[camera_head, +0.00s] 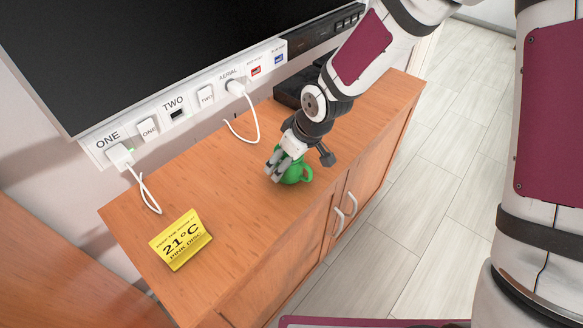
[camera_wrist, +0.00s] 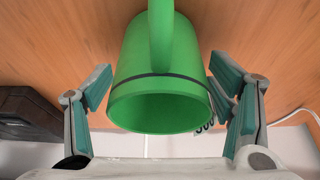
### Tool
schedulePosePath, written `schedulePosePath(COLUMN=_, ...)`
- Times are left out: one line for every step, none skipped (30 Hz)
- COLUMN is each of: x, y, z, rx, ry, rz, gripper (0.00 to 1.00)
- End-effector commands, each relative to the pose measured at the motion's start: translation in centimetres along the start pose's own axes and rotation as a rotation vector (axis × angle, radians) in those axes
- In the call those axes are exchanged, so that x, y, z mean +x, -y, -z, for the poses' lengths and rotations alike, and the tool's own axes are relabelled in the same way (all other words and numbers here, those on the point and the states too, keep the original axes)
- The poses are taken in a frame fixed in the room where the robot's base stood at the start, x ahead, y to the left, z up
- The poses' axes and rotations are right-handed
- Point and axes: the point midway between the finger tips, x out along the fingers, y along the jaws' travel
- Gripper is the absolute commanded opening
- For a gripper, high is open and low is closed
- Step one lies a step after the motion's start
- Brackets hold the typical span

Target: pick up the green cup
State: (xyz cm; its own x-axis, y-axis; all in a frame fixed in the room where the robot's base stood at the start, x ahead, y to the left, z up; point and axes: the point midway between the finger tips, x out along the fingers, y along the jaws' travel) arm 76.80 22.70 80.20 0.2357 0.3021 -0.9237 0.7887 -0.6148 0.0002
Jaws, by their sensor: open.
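The green cup (camera_head: 295,172) is on the wooden cabinet top, partly hidden by my gripper in the head view. Its handle is on the right side there. In the wrist view the cup (camera_wrist: 160,98) fills the middle, with its open mouth toward the camera, a thin dark band around it and the handle at the top. My gripper (camera_head: 275,168) is at the cup. In the wrist view my gripper (camera_wrist: 161,80) has its two teal-padded fingers spread, one on each side of the cup. A gap shows on the left; contact on the right is unclear.
The wooden cabinet (camera_head: 240,205) has a yellow 21°C sign (camera_head: 180,240) at its left end. A dark box (camera_head: 291,93) stands behind my arm. A white socket panel (camera_head: 175,112) with hanging cables and a black screen (camera_head: 170,45) are behind. Tiled floor lies right.

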Motion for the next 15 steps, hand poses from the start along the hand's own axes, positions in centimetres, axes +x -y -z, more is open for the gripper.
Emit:
schedulePosePath(x=0.46, y=0.02, z=-0.04, rx=-0.001, ry=0.001, rz=0.001, gripper=0.75)
schedulePosePath(x=0.55, y=0.01, z=-0.04, rx=-0.001, ry=0.001, rz=0.000, gripper=0.75)
schedulePosePath(x=0.62, y=0.00, z=-0.04, rx=-0.001, ry=0.001, rz=0.000, gripper=0.75)
schedulePosePath(x=0.63, y=-0.01, z=-0.04, rx=0.000, ry=0.001, rz=0.000, gripper=0.75)
schedulePosePath(x=0.62, y=-0.01, z=-0.03, rx=0.000, ry=0.001, rz=-0.001, gripper=0.75)
schedulePosePath(x=0.59, y=-0.01, z=-0.03, rx=0.000, ry=0.001, rz=-0.001, gripper=0.75)
schedulePosePath(x=0.58, y=-0.01, z=-0.03, rx=0.000, ry=0.001, rz=-0.001, gripper=0.75)
schedulePosePath(x=0.57, y=-0.01, z=-0.03, rx=0.000, ry=0.001, rz=-0.001, gripper=0.75)
schedulePosePath(x=0.57, y=-0.01, z=-0.03, rx=0.000, ry=0.001, rz=-0.001, gripper=0.75)
schedulePosePath(x=0.57, y=-0.01, z=-0.03, rx=0.000, ry=0.001, rz=-0.001, gripper=0.69)
schedulePosePath(x=0.56, y=0.00, z=-0.03, rx=0.000, ry=0.001, rz=-0.001, gripper=0.62)
schedulePosePath(x=0.56, y=0.00, z=-0.04, rx=0.000, ry=0.001, rz=0.000, gripper=0.53)
schedulePosePath(x=0.56, y=0.00, z=-0.04, rx=0.000, ry=0.001, rz=0.000, gripper=0.46)
schedulePosePath(x=0.56, y=0.00, z=-0.04, rx=0.000, ry=0.001, rz=0.000, gripper=0.39)
schedulePosePath(x=0.56, y=0.00, z=-0.04, rx=0.000, ry=0.001, rz=0.000, gripper=0.30)
